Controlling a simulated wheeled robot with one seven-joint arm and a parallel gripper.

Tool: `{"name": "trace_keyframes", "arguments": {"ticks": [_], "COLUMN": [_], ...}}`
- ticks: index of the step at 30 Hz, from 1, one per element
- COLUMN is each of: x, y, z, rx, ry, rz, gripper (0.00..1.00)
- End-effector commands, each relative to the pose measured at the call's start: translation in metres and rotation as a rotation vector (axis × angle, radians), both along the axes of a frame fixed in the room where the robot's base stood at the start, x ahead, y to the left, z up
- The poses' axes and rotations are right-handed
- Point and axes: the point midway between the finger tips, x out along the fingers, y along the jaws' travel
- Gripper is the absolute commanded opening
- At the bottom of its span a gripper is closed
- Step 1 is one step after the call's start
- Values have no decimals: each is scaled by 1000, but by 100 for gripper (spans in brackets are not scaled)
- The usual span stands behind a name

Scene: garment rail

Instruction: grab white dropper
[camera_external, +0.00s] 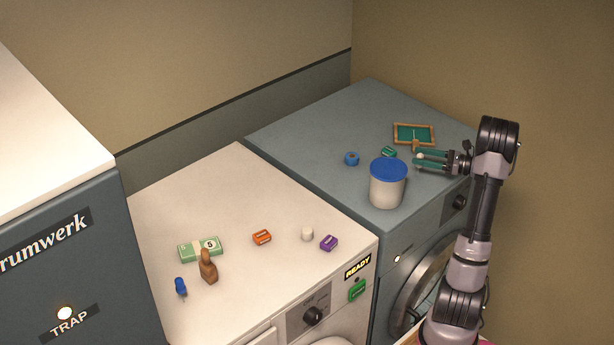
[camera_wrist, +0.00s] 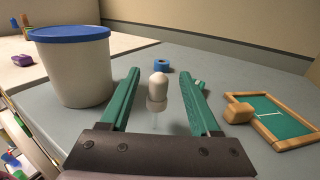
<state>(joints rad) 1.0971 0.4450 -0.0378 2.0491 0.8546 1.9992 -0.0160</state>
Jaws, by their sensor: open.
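In the external view only a small white bit of the dropper (camera_external: 420,156) shows at the fingertips. My gripper (camera_wrist: 160,76) is open, its fingers on either side of the dropper. In the external view my gripper (camera_external: 419,160) reaches in from the right, low over the grey machine top. Whether the dropper's lower end touches the surface is hard to tell.
A white tub with a blue lid (camera_external: 387,190) stands close left of the fingers. A blue ring (camera_external: 352,158), a green sharpener (camera_external: 389,152), a framed green board (camera_external: 414,132) and a wooden block (camera_wrist: 238,110) are nearby. Small items lie on the white machine (camera_external: 235,165).

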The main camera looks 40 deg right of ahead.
Motion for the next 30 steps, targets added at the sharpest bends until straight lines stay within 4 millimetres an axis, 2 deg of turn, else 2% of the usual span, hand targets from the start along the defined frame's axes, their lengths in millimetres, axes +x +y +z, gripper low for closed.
{"name": "trace_keyframes", "arguments": {"ticks": [6,15,17,18,20,21,30], "x": [27,32,32,32,32,32,32], "y": [17,20,20,20,20,20,20], "z": [1,1,1,1,1,1,3], "rx": [0,0,0,0,0,0,-1], "ry": [0,-1,0,0,0,0,0], "rz": [2,0,0,1,1,1,1], "gripper": [63,63,44,29,6,0,0]}}
